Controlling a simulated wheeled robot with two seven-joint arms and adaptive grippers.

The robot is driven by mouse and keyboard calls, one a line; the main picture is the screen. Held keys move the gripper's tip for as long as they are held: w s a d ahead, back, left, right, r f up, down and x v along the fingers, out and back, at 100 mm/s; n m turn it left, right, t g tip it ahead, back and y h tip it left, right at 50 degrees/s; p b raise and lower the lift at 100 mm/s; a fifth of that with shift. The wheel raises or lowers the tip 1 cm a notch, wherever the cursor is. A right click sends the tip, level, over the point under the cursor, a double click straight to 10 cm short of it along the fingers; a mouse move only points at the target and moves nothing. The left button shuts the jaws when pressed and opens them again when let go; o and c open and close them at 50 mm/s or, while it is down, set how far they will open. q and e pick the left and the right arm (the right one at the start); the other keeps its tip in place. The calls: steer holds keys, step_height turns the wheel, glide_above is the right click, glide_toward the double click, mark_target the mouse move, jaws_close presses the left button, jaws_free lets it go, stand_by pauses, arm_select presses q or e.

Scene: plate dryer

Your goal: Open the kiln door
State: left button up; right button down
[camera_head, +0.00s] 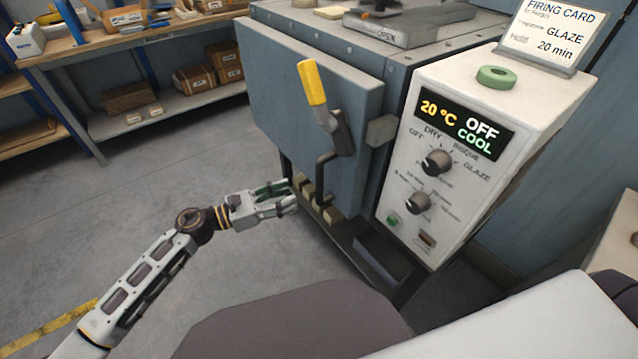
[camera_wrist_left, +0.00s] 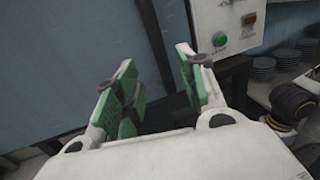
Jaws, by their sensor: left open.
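The kiln door (camera_head: 285,90) is a thick blue-grey slab on the front of the kiln. It looks shut or nearly shut; I cannot tell which. A latch lever with a yellow grip (camera_head: 312,82) stands upright near the door's right edge. A dark bent handle (camera_head: 323,178) sits below it on the door. My left gripper (camera_head: 292,197) is in front of the door's lower part, left of and below the dark handle. In the left wrist view, its green-padded fingers (camera_wrist_left: 160,88) are apart with nothing between them. My right gripper is not seen.
The white control box (camera_head: 445,160) right of the door reads 20 °C, OFF, COOL. A firing card (camera_head: 548,35) and a green ring (camera_head: 496,77) are on top. Shelves with boxes (camera_head: 195,78) stand at the back left. The floor (camera_head: 150,200) left of the kiln is clear.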

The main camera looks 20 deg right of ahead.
mark_target(319, 184)
arm_select(q)
steer(key=shift+w+d, duration=0.25)
steer(key=shift+d, duration=1.45)
steer(key=shift+w+d, duration=0.3)
steer(key=shift+d, duration=1.35)
steer(key=shift+w+d, duration=0.25)
steer(key=shift+d, duration=1.45)
jaws_close()
steer(key=shift+a, duration=0.2)
